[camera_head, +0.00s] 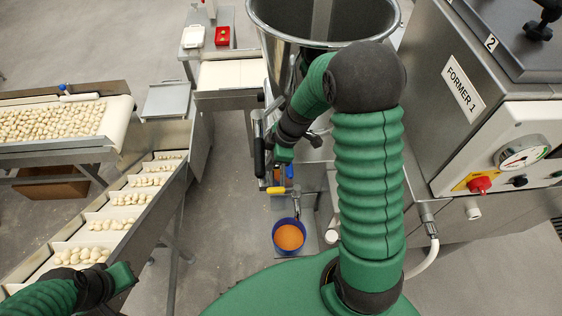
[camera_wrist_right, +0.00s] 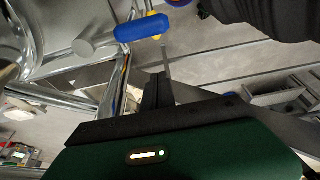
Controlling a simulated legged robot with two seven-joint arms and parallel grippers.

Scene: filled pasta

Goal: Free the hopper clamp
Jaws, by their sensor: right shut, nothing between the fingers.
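The steel hopper (camera_head: 275,28) stands at the top centre in the head view. Its clamp cannot be told for certain. A lever with a black grip (camera_head: 259,158) hangs below the hopper's left side. A blue handle (camera_head: 289,171) and a yellow handle (camera_head: 277,190) sit lower down; the blue handle also shows at the top of the right wrist view (camera_wrist_right: 142,27). My right gripper (camera_head: 283,160) is beside the black grip, its fingers (camera_wrist_right: 158,90) shut and empty, apart from the blue handle. My left gripper (camera_head: 122,278) is at the lower left; its fingers cannot be made out.
The machine labelled FORMER 1 (camera_head: 440,130) stands at the right with a gauge and red knob. A blue bowl of orange filling (camera_head: 289,237) is on the low platform. A stepped conveyor of pasta pieces (camera_head: 115,215) runs at the left. Grey floor (camera_head: 225,200) lies between.

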